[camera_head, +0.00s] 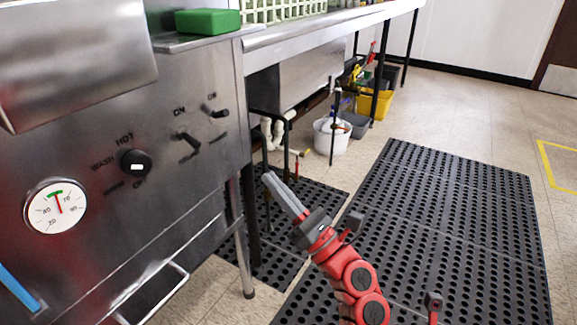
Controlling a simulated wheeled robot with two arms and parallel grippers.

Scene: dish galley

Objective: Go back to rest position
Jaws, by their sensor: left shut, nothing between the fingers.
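My left gripper (269,180) reaches up from the bottom middle on its red and black arm. Its grey fingers are shut together with nothing between them. They point up and left, in front of the gap under the counter, to the right of the steel dish machine (185,85). The gripper looks apart from the machine, though its exact distance from the table legs behind it is hard to tell. My right gripper does not show.
The machine's front has a dial (56,205), a knob (135,163) and switches. A green block (208,21) lies on top. White (331,137) and yellow (374,105) buckets stand under the counter (320,28). Black perforated mats (440,205) cover the floor; tiles at right are clear.

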